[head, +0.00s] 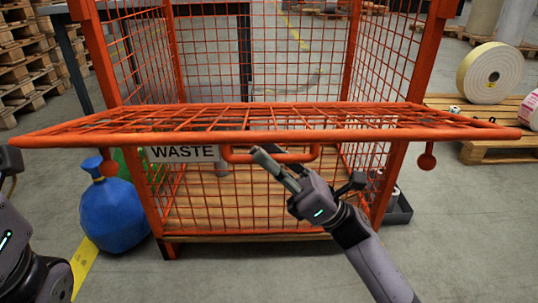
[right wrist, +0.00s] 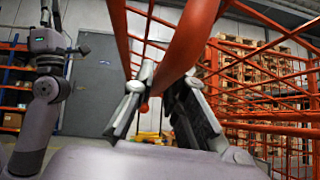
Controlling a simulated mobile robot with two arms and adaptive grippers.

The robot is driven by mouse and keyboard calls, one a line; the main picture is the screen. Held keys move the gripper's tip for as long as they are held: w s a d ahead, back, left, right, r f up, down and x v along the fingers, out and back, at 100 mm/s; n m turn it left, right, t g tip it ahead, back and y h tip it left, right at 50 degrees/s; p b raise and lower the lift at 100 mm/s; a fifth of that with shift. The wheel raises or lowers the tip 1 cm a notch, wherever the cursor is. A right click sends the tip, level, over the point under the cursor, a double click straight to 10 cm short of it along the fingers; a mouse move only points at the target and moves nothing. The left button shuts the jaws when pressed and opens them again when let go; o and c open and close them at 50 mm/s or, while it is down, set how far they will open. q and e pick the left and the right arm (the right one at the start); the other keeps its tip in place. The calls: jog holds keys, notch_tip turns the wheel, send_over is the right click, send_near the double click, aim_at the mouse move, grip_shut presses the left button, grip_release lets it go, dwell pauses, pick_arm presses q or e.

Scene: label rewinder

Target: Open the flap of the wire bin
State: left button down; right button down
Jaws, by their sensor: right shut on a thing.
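The wire bin (head: 162,218) is an orange mesh cage with a wooden floor and a WASTE sign (head: 183,153). Its flap (head: 400,134) is swung out towards me and lies about level, its front bar across the view. The flap's handle (head: 300,157) hangs just under that bar. My right gripper (head: 274,163) is shut on the handle from below, near its left part. In the right wrist view an orange bar (right wrist: 192,38) runs between the fingers of my right gripper (right wrist: 166,88). Only part of my left arm shows at the left edge; its jaws are out of view.
Pallets with rolls (head: 490,72) are at the right. A dark tray (head: 398,212) lies by the bin's right side. Pallet stacks (head: 30,60) stand at the far left.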

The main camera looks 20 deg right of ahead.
jog(key=shift+r, duration=0.2)
jog(key=c, duration=1.6)
grip_release()
jog(key=v, duration=1.2)
